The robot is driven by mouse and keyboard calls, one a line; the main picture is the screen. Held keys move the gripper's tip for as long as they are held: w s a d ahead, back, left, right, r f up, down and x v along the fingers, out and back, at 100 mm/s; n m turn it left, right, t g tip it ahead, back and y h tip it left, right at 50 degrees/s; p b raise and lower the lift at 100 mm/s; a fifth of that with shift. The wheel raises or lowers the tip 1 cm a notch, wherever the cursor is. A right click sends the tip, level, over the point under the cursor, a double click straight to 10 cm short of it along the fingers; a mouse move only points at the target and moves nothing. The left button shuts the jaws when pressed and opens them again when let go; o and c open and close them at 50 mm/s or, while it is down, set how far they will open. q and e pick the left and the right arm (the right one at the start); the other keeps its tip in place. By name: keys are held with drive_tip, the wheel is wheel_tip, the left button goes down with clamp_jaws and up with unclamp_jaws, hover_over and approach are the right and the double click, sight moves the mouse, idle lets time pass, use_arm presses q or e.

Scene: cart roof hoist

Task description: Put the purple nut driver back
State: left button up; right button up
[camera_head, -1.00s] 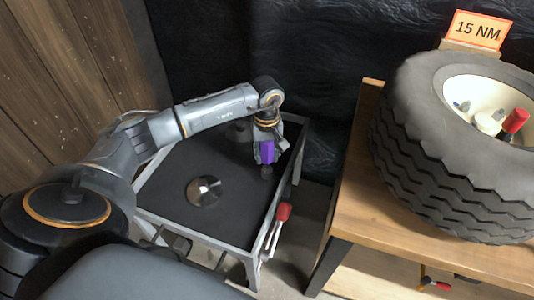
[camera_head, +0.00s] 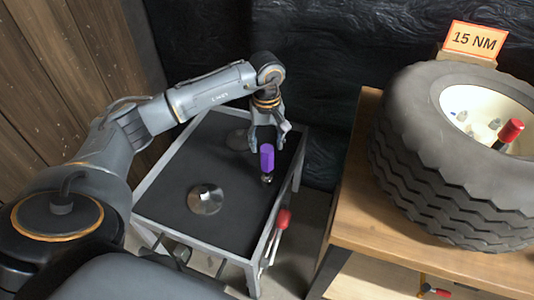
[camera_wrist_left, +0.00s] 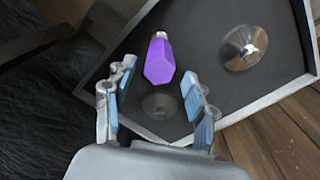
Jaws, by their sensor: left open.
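My left gripper (camera_head: 266,146) is open just behind and above the nut driver. In the left wrist view its two blue-padded fingers (camera_wrist_left: 158,108) are spread with nothing between them, apart from the nut driver. My right gripper is not in view.
A shiny metal disc (camera_head: 205,199) lies on the cart's top, with another round piece (camera_head: 238,139) farther back. A red-handled tool (camera_head: 283,219) hangs at the cart's right side. A wooden bench (camera_head: 400,242) with a large tyre (camera_head: 440,180) stands to the right.

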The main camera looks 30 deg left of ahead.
use_arm(q)
drive_tip(key=shift+r, duration=1.75)
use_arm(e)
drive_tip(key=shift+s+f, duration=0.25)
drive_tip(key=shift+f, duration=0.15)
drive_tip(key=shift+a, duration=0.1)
